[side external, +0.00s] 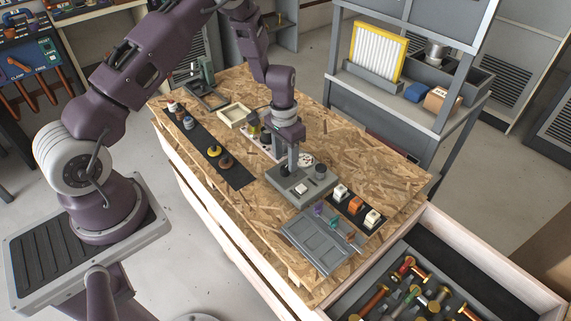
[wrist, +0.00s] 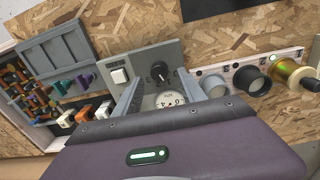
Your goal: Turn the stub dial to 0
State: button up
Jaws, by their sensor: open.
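A small black knob, which looks like the stub dial (wrist: 160,72), stands on a grey panel (wrist: 143,56) in the wrist view. Pale marks show around it, but its setting is too small to read. My gripper (wrist: 160,82) is open, with one finger on each side of the knob as seen from the wrist. I cannot tell whether the fingers touch it. In the side view my gripper (side external: 293,170) points down over the panel (side external: 288,182) and hides the knob. A white numbered disc (wrist: 170,100) shows between the fingers, partly covered by my gripper body.
A white switch (wrist: 119,75) sits beside the knob on the panel. A strip with round sockets (wrist: 213,84) lies close by on the right in the wrist view. An open drawer (side external: 485,262) holds loose parts.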

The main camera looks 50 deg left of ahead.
aim_at(285, 171)
jog(key=shift+f, duration=1.45)
grip_shut()
jog(key=shift+n, duration=0.3)
jog(key=n, duration=0.3)
jog(key=shift+s+n, duration=0.1)
jog(key=shift+n, duration=2)
grip_release()
